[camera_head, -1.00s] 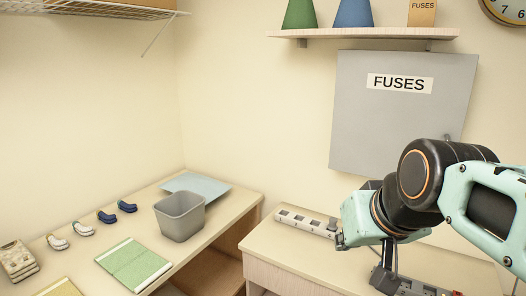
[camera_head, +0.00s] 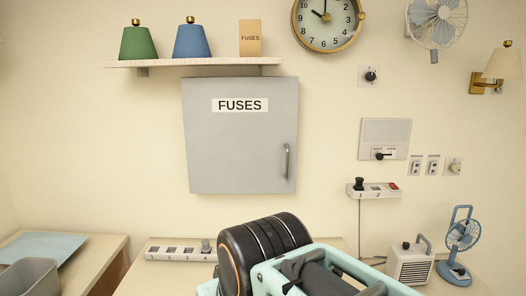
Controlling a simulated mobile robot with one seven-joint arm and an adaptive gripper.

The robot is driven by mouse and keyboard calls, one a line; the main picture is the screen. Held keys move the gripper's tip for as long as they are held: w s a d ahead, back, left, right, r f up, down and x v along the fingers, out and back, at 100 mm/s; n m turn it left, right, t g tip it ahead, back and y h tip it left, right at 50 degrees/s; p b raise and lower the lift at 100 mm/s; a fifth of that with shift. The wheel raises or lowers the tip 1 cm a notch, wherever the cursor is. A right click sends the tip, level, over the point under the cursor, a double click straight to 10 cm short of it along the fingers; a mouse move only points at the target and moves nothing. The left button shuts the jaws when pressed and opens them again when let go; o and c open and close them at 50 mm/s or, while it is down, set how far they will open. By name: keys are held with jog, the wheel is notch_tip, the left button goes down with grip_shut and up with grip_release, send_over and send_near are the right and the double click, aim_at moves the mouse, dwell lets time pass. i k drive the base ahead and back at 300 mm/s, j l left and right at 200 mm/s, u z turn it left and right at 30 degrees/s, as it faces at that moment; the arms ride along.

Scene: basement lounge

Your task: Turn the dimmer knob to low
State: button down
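A dark round knob on a square pale wall plate (camera_head: 371,75) sits below the clock. A second small, light knob on a plate (camera_head: 454,166) is at the right, beside two switches. Either could be the dimmer knob; I cannot tell which, and no low mark is readable on either. My arm rises at the bottom centre, below the fuse cabinet and well apart from both knobs. My gripper is outside the picture or hidden behind the arm.
The grey fuse cabinet (camera_head: 238,150) and a lamp shelf (camera_head: 200,63) are on the wall. Right are a lever panel (camera_head: 384,139), a power strip (camera_head: 373,189), a wall lamp (camera_head: 503,63) and a wall fan (camera_head: 437,20). A heater (camera_head: 409,264) and blue fan (camera_head: 461,245) stand below.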

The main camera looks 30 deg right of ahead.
aim_at(455, 168)
jog(key=z, duration=2.25)
jog(key=i+l, duration=0.1)
jog(key=i, duration=0.4)
jog(key=i+l+z, duration=0.1)
jog(key=i, duration=0.45)
